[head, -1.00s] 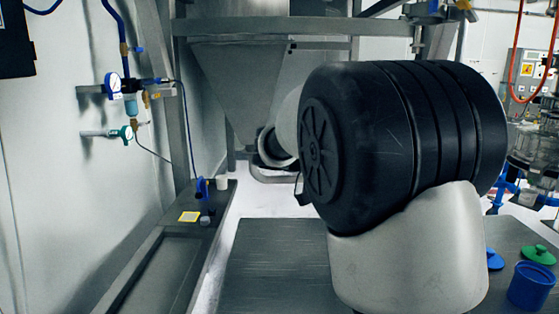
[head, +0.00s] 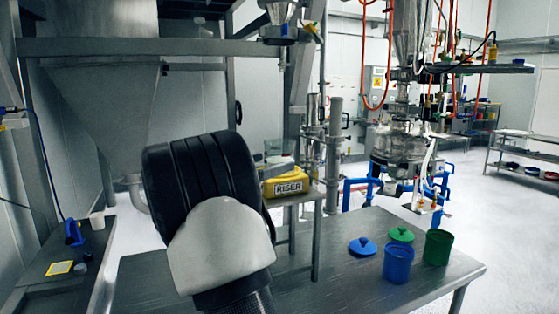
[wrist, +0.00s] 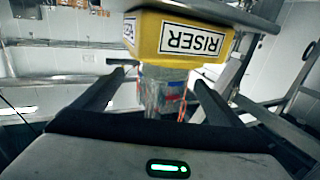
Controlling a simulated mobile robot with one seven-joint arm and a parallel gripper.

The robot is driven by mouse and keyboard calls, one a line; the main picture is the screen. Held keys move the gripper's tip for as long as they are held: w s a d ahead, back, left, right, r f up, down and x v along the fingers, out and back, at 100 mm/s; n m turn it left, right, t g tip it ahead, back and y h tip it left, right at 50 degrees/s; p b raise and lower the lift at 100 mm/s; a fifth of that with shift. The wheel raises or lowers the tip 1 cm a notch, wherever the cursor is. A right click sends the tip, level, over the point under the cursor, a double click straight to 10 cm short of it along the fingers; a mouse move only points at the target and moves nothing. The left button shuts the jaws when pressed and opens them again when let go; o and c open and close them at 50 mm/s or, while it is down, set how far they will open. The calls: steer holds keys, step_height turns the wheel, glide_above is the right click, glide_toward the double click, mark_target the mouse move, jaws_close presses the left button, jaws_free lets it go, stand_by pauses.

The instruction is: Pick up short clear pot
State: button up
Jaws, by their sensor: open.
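The short clear pot (head: 279,146) stands on the yellow block marked RISER (head: 285,187), partly hidden behind my arm in the head view. In the wrist view a clear, see-through pot (wrist: 163,90) shows against the yellow riser (wrist: 180,38), which fills the upper part of that picture. My gripper (wrist: 160,77) is open, with one finger on each side of the pot. I cannot tell whether either finger touches it. In the head view my own arm hides the gripper.
The riser rests on a small raised metal stand (head: 302,197). On the table (head: 335,285) at right are a blue pot (head: 398,264), a green pot (head: 437,247), a blue lid (head: 362,246) and a green lid (head: 401,234). A metal hopper (head: 105,100) stands at left.

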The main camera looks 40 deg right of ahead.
steer(key=shift+w+d+p, duration=0.2)
steer(key=shift+w+d, duration=0.05)
steer(key=shift+d, duration=0.6)
steer(key=shift+w+d+p, duration=0.2)
steer(key=shift+w+d, duration=0.05)
steer(key=shift+d, duration=0.6)
steer(key=shift+w+d+p, duration=0.2)
steer(key=shift+w+d, duration=0.05)
steer(key=shift+d, duration=0.6)
steer(key=c, duration=1.3)
steer(key=shift+r, duration=0.1)
steer(key=shift+c, duration=0.2)
